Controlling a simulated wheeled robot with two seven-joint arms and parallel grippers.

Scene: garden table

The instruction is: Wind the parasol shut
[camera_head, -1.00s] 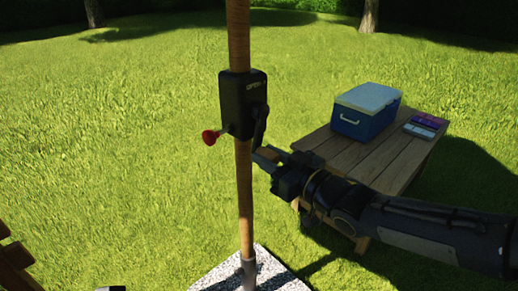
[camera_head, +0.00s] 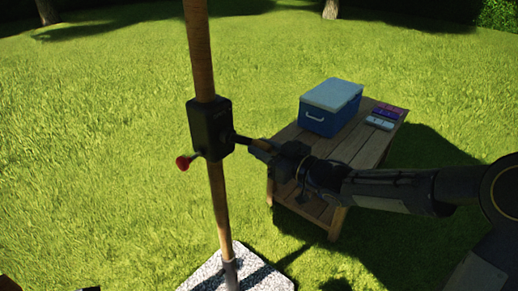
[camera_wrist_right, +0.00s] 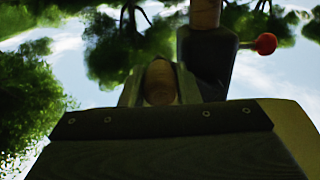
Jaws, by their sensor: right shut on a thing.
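The parasol's wooden pole (camera_head: 198,50) stands upright, slightly tilted in the head view, and carries a black crank housing (camera_head: 208,127). A red knob (camera_head: 183,162) sticks out at the housing's lower left. A dark crank arm with a wooden handle (camera_head: 246,140) comes out on the right side. My right gripper (camera_head: 260,147) is shut on this handle. In the right wrist view the handle's round end (camera_wrist_right: 160,84) sits between the fingers, with the housing (camera_wrist_right: 208,62) and red knob (camera_wrist_right: 265,43) behind. The canopy is out of view.
The pole stands in a speckled stone base (camera_head: 207,275) on the grass. A wooden table (camera_head: 350,150) behind my right arm carries a blue cooler with a pale lid (camera_head: 330,108) and small flat purple and white items (camera_head: 382,118). Open lawn lies to the left.

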